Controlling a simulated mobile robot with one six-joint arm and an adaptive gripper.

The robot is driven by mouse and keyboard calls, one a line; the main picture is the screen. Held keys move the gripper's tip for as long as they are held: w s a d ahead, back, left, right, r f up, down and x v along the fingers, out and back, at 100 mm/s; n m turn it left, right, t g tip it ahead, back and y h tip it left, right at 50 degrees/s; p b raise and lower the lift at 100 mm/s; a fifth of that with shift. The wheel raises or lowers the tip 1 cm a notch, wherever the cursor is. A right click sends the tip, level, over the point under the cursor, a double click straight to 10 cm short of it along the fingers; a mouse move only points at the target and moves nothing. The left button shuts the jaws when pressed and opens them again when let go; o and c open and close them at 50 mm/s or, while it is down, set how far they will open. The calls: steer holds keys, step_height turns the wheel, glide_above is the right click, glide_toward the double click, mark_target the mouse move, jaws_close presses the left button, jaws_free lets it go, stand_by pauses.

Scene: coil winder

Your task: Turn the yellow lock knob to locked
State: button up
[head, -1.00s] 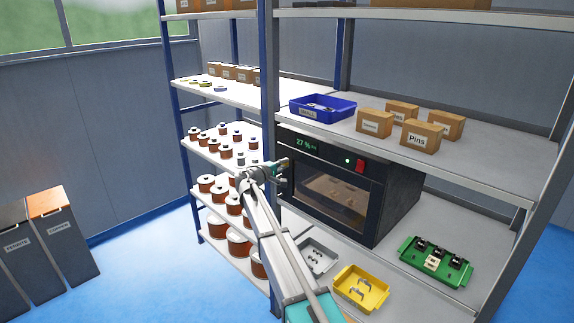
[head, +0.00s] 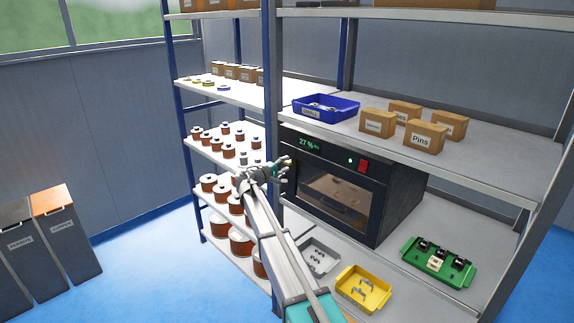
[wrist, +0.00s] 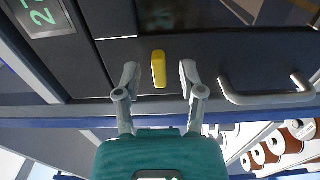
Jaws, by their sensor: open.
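The yellow lock knob (wrist: 159,69) is on the dark front of the cabinet (head: 336,189), which has a glass window, a green display and a red switch. In the wrist view the knob is a long bar, upright in the picture. My gripper (wrist: 156,76) is open, with one finger on each side of the knob and a visible gap on both sides. I cannot tell how deep the fingertips reach around it. In the head view my gripper (head: 285,165) is at the cabinet's left front edge, and the knob is not clearly made out there.
A grey door handle (wrist: 266,94) is right of the fingers in the wrist view. A blue bin (head: 326,109) and cardboard boxes stand on the shelf above. A grey tray (head: 317,258), yellow tray (head: 364,289) and green tray (head: 438,262) lie below. Wire spools fill the left shelves.

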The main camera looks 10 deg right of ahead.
steer(key=v, duration=1.1)
steer(key=s+d+f+m+g+y, duration=0.2)
steer(key=s+d+f+g+y, duration=0.15)
steer(key=s+d+f, duration=0.45)
steer(key=s+d+f+m+g+y, duration=0.25)
steer(key=s+d+f+g, duration=0.2)
steer(key=s, duration=0.65)
steer(key=s+f+m+g+y, duration=0.1)
steer(key=s+f+y, duration=0.2)
steer(key=s, duration=0.6)
steer(key=s+a+f+m+g+y, duration=0.1)
steer(key=s+f+y, duration=0.2)
steer(key=s, duration=0.7)
steer(key=shift+a+g+y, duration=0.3)
steer(key=shift+y, duration=1)
steer(key=shift+m, duration=0.25)
